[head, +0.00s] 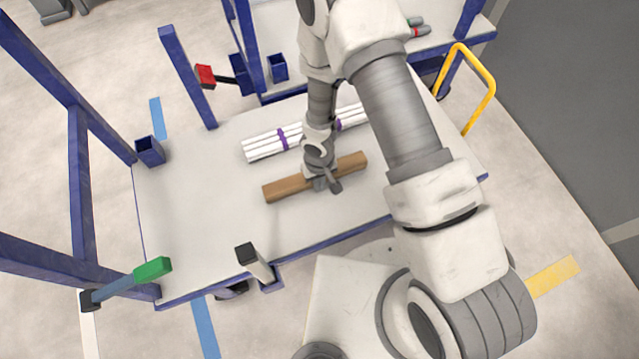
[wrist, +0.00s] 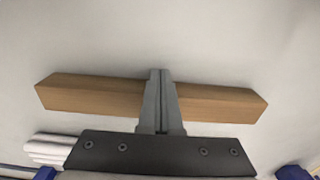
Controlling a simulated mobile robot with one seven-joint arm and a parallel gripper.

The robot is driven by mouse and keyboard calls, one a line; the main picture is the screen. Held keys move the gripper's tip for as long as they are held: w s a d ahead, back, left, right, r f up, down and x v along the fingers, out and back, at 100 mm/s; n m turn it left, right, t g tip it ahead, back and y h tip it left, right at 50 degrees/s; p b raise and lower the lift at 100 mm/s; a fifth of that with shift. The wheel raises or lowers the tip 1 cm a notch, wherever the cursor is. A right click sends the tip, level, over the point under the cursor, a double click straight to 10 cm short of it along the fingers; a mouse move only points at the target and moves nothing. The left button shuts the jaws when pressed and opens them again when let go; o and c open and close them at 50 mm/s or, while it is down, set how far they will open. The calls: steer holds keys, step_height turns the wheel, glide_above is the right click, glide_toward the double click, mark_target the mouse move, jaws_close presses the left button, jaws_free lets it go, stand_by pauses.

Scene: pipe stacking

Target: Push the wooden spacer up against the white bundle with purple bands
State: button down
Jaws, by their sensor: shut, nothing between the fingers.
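The wooden spacer (head: 287,188) is a long brown bar lying flat on the white table, roughly parallel to the white bundle with purple bands (head: 265,147). A strip of bare table separates them. My gripper (head: 334,186) is shut and empty. It reaches down across the spacer's middle, its fingertips at the side away from the bundle. In the wrist view the shut fingers (wrist: 160,78) cross in front of the spacer (wrist: 90,94); whether they touch it I cannot tell. The bundle's end (wrist: 48,149) shows at lower left there. My arm hides part of the bundle in the head view.
The table (head: 190,220) is clear to the left of and in front of the spacer. Blue posts (head: 188,78) and a blue holder (head: 150,151) stand along its edges. A green-ended clamp (head: 152,270) is at the front left corner, a yellow rail (head: 488,85) at the right.

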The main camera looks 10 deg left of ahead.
steer(key=w+a, duration=0.1)
steer(key=w, duration=0.1)
steer(key=w+a, duration=0.2)
steer(key=w, duration=0.1)
steer(key=w+a+b, duration=0.1)
steer(key=w+a, duration=0.1)
steer(key=w, duration=0.1)
steer(key=shift+w+f, duration=0.1)
steer(key=shift+w, duration=0.1)
steer(key=shift+w+a, duration=0.25)
steer(key=shift+w, duration=0.1)
steer(key=shift+s, duration=0.1)
